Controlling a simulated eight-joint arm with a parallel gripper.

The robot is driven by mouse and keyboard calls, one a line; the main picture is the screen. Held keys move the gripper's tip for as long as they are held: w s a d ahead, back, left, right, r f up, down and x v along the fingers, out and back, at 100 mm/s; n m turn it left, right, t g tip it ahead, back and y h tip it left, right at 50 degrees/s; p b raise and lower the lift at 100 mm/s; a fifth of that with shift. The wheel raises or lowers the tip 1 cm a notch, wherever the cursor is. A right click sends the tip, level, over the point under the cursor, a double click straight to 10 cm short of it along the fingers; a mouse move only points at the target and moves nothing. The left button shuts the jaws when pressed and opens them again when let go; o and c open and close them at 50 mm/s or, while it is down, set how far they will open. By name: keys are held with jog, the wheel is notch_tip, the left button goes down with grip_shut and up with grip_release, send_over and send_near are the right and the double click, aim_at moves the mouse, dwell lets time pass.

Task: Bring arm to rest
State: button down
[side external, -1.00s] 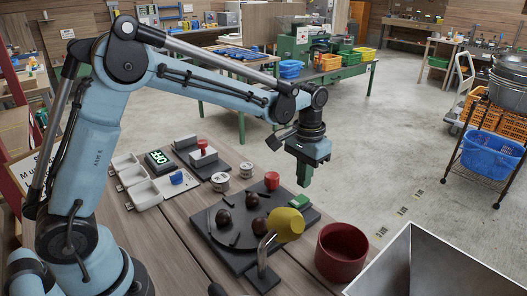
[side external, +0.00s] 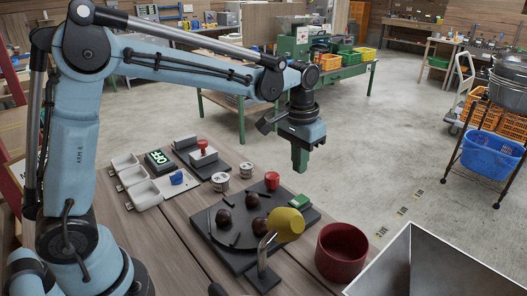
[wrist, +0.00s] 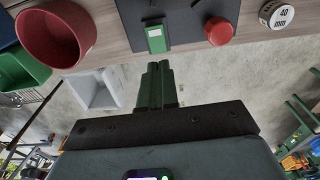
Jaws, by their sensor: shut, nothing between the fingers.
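My gripper (side external: 300,160) is shut and empty, its green fingers together and pointing down. In the side view it hangs in the air above and behind the dark board (side external: 240,262) at the table's far edge. In the wrist view the shut fingers (wrist: 158,68) show in the middle, over the floor.
A dark red bowl (side external: 342,272) stands right of the board, beside a large grey metal hopper (side external: 445,268). The air around my gripper is clear.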

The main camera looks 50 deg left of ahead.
jog(key=s+a+t, duration=0.2)
jog(key=s+t, duration=0.1)
jog(key=s, duration=0.4)
jog(key=s+a+r+t, duration=0.1)
jog(key=s+a+t, duration=0.1)
jog(key=s, duration=0.6)
jog(key=shift+t, duration=0.8)
jog(key=shift+r, duration=0.1)
jog(key=w+d+r+n+g, duration=0.2)
jog(key=w+n+g, duration=0.1)
jog(key=w+n, duration=0.4)
jog(key=w+d+r+n+g, duration=0.2)
jog(key=w+n+g, duration=0.2)
jog(key=w+n, duration=0.3)
jog(key=shift+r+n, duration=0.25)
jog(key=shift+n, duration=1.75)
jog(key=shift+d+f, duration=0.1)
